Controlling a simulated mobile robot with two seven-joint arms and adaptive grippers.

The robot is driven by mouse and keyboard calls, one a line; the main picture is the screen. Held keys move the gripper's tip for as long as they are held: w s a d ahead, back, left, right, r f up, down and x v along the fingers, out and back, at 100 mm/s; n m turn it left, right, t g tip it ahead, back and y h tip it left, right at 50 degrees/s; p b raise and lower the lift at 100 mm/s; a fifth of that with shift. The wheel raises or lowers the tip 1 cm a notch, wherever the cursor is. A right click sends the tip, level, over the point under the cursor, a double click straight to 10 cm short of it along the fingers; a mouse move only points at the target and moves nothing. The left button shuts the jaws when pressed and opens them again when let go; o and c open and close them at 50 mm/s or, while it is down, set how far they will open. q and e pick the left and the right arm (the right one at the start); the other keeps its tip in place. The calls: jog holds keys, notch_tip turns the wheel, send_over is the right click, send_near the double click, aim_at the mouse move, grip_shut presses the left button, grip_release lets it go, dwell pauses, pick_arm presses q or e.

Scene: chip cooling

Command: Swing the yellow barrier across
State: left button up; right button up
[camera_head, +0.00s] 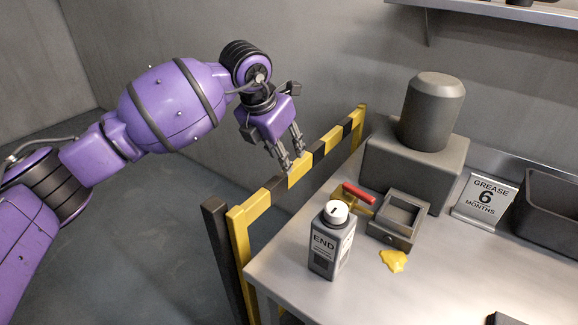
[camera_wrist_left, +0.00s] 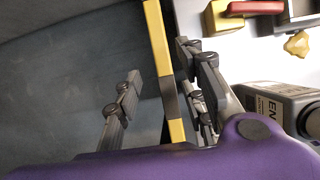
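The barrier (camera_head: 327,142) is a yellow and black striped rail that runs along the left edge of the metal table, with a yellow upright at its near end beside a dark post (camera_head: 217,240). In the left wrist view the rail (camera_wrist_left: 158,45) runs up the picture between my two fingers. My left gripper (camera_head: 292,162) is over the middle of the rail, pointing down. Its fingers are apart, one on each side of the rail, with a gap visible on the left side. I cannot tell whether the right-hand finger touches it. My right gripper is not in view.
The floor left of the barrier is clear.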

pick_arm(q)
jog(key=shift+s+f, duration=0.25)
jog(key=shift+f, duration=0.05)
jog(key=shift+x, duration=3.55)
jog(key=shift+c, duration=0.4)
grip_shut()
